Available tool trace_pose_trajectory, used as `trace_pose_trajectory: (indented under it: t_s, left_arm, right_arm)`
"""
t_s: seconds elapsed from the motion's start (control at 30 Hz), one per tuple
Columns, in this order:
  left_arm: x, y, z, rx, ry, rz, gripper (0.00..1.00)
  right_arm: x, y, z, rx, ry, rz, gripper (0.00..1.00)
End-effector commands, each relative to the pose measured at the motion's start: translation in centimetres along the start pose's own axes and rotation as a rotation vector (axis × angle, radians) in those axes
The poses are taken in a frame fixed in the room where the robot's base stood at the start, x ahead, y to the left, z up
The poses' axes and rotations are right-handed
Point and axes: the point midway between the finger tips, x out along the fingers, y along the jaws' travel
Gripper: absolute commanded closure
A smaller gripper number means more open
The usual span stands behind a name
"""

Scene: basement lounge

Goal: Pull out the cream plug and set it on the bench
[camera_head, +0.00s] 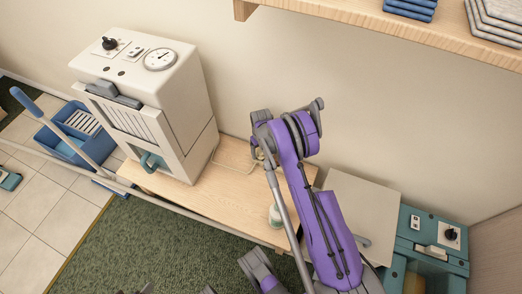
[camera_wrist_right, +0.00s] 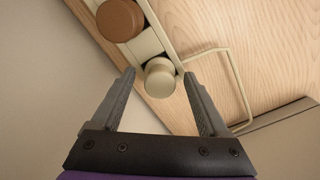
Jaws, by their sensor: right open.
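The cream plug (camera_wrist_right: 160,77) sits in a pale power strip (camera_wrist_right: 148,45) in the right wrist view, beside a brown plug (camera_wrist_right: 120,20). My right gripper (camera_wrist_right: 159,75) is open, with its fingertips on either side of the cream plug's round head. Small gaps show between the fingers and the plug. A cream cord (camera_wrist_right: 236,82) bends across the wood beside the strip. In the head view my purple right arm reaches over the wooden bench (camera_head: 197,200) and hides most of the strip. Grey parts at the bottom edge do not show my left gripper clearly.
A cream machine (camera_head: 150,95) with a gauge stands on the bench's left part. A teal cabinet (camera_head: 428,240) stands right, and a shelf (camera_head: 370,22) overhangs. Bare bench shows at the front.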

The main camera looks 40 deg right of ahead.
Motion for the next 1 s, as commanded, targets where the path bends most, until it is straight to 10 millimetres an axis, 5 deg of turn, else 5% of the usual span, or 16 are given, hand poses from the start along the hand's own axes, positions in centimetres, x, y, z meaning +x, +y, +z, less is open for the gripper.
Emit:
trace_pose_trajectory:
  t_s: [0.07,0.5,1.0]
  left_arm:
    - [-0.01,0.00,0.00,0.000,0.000,0.000,0.32]
    - [0.00,0.00,0.00,0.000,0.000,0.000,0.32]
    - [-0.24,0.00,-0.06,0.000,0.001,0.000,0.32]
  right_arm:
    - [-0.02,-0.01,0.00,0.000,0.000,0.000,0.22]
    - [-0.04,-0.01,0.01,0.000,0.000,0.000,1.00]
    - [-0.57,0.00,0.01,0.000,0.000,0.000,1.00]
